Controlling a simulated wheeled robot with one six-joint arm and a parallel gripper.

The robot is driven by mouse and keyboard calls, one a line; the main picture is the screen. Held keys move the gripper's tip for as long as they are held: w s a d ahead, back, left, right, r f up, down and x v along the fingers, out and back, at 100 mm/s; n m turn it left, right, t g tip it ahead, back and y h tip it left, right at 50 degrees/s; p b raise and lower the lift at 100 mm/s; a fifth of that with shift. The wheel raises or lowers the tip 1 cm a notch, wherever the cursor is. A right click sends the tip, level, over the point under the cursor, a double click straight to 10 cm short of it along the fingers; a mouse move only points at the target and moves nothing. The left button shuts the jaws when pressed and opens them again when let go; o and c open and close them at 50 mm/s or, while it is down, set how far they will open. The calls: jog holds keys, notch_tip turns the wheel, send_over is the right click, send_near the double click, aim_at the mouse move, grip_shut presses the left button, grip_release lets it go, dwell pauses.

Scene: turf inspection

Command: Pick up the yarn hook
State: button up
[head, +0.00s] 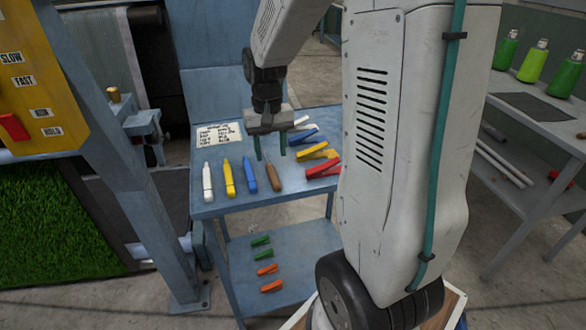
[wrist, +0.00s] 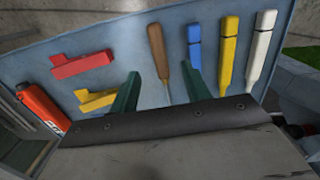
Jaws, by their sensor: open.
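The tool with a brown wooden handle (head: 274,184) and a thin metal shaft looks like the yarn hook. It lies on the blue-grey table, at the right end of a row of tools. In the wrist view its handle (wrist: 157,48) is at upper middle, with the shaft running down between the fingers. My gripper (head: 270,149) is open, with its green fingers pointing down above the table, near the hook's shaft end. In the wrist view my gripper (wrist: 162,82) has one finger on each side of the shaft. The shaft's tip is hidden behind the gripper body.
White (head: 207,183), yellow (head: 228,178) and blue (head: 249,174) tools lie left of the hook. Red (head: 323,169), yellow (head: 318,151) and blue (head: 306,138) pieces lie to the right. A printed card (head: 217,133) is at the back. The lower shelf (head: 300,247) holds green and orange clips.

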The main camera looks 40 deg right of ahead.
aim_at(272, 172)
jog(key=shift+w+d+r+t, duration=0.2)
jog(key=shift+w+d+t, duration=0.1)
jog(key=shift+w+d, duration=0.1)
jog(key=shift+a+f, duration=0.1)
jog(key=shift+f, duration=0.25)
jog(key=shift+s+f, duration=0.1)
jog(key=shift+f, duration=3.4)
jog(key=shift+f, duration=0.25)
grip_shut()
